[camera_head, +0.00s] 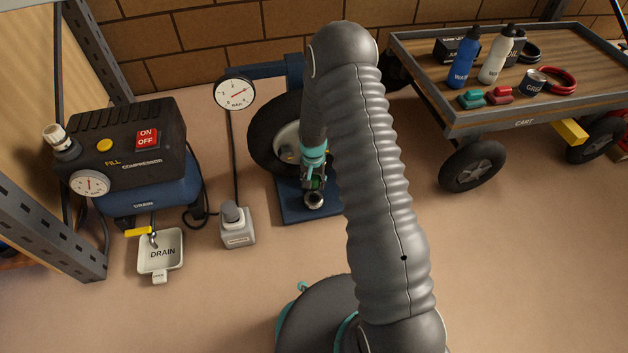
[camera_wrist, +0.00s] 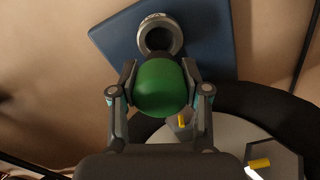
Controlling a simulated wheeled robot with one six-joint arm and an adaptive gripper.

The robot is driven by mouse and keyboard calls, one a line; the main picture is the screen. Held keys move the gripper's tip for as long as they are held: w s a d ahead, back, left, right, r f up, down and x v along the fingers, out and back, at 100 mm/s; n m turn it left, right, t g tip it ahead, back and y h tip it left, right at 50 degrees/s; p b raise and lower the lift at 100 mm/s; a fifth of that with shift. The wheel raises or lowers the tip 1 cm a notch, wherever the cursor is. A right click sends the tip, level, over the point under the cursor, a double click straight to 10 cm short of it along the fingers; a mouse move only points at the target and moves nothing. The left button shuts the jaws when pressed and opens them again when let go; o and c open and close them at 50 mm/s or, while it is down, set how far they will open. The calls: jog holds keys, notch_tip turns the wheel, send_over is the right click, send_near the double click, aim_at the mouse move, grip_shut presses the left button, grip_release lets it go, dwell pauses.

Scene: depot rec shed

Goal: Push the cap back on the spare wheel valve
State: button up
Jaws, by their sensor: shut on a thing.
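My gripper (camera_wrist: 160,95) is shut on a rounded green piece, which looks like the cap (camera_wrist: 160,88). In the head view my gripper (camera_head: 315,178) points down in front of the spare wheel (camera_head: 262,130), and only a bit of green shows between its fingers. A grey ring-shaped cup (camera_wrist: 174,46) stands on the blue base plate (camera_wrist: 215,45), just beyond the cap in the wrist view. The wheel's pale hub (camera_wrist: 232,132) shows below with two small yellow pieces, one partly behind the gripper. I cannot make out the valve stem for certain.
A compressor (camera_head: 130,150) stands left, with a drain tray (camera_head: 160,262) before it. A grey box (camera_head: 238,228) sits near the wheel, under a pressure gauge (camera_head: 234,92). A cart (camera_head: 470,118) with bottles stands at right. The front floor is clear.

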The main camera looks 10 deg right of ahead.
aim_at(313, 177)
jog(key=shift+f+b, duration=1.1)
jog(key=shift+f, duration=1.1)
jog(key=shift+f+b, duration=0.45)
jog(key=shift+f, duration=1.45)
jog(key=shift+c, duration=0.6)
jog(key=o, duration=1.7)
jog(key=shift+f, duration=0.1)
jog(key=shift+r, duration=0.2)
notch_tip(313, 177, up, 12)
jog(key=shift+f, duration=0.1)
